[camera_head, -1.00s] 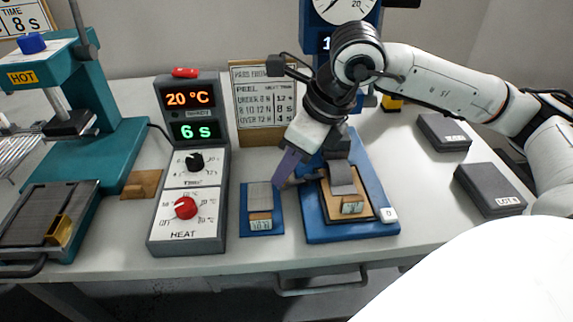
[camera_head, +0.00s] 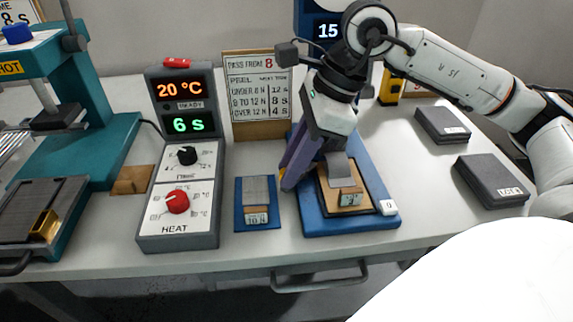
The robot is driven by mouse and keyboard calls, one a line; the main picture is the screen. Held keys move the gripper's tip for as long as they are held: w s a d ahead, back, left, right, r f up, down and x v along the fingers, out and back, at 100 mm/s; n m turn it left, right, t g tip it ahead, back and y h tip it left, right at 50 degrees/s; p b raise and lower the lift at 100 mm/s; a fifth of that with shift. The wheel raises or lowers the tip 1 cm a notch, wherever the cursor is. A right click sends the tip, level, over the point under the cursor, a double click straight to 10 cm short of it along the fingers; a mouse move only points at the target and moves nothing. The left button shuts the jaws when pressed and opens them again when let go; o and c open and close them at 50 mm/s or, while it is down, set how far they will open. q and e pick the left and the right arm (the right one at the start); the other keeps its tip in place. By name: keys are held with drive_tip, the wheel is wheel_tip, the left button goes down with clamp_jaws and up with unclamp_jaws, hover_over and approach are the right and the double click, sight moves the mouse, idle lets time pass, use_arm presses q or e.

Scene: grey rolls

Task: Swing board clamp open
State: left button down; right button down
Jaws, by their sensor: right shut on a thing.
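The board (camera_head: 348,198) is a brown plate with a grey strip (camera_head: 337,169) and a small label, lying on the blue base (camera_head: 345,222) of the stand. My right gripper (camera_head: 288,184) reaches down with purple fingers at the left edge of that base. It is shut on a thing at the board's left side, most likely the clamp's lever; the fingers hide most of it. A small yellowish bit shows beside the fingertips. How far the clamp is swung cannot be told. My left gripper is out of view.
A smaller blue plate (camera_head: 241,222) with a grey strip stands just left of my fingers. The heat control box (camera_head: 205,225) stands further left, near the teal press (camera_head: 95,150). A pass card (camera_head: 260,95) stands behind. Two dark boxes (camera_head: 441,124) (camera_head: 490,180) lie at right.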

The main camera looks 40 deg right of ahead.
drive_tip(key=n, duration=0.2)
drive_tip(key=s+n+g, duration=0.1)
drive_tip(key=shift+s+d+n+y, duration=0.15)
drive_tip(key=shift+d+n+y, duration=0.15)
drive_tip(key=shift+d+n, duration=0.1)
drive_tip(key=shift+s+d+n+g+b, duration=0.25)
drive_tip(key=shift+n+g, duration=0.2)
drive_tip(key=shift+n, duration=0.5)
drive_tip(key=shift+s+d+n+g, duration=0.2)
drive_tip(key=shift+d+n+g, duration=0.15)
drive_tip(key=shift+n, duration=0.55)
drive_tip(key=shift+s+d+n+g+b, duration=0.2)
drive_tip(key=shift+n+g, duration=0.3)
drive_tip(key=shift+n, duration=0.45)
drive_tip(key=c, duration=1.6)
unclamp_jaws()
drive_tip(key=shift+d, duration=0.1)
drive_tip(key=p+v, duration=0.3)
drive_tip(key=v, duration=0.7)
drive_tip(key=shift+r+p, duration=0.15)
drive_tip(key=shift+p, duration=0.25)
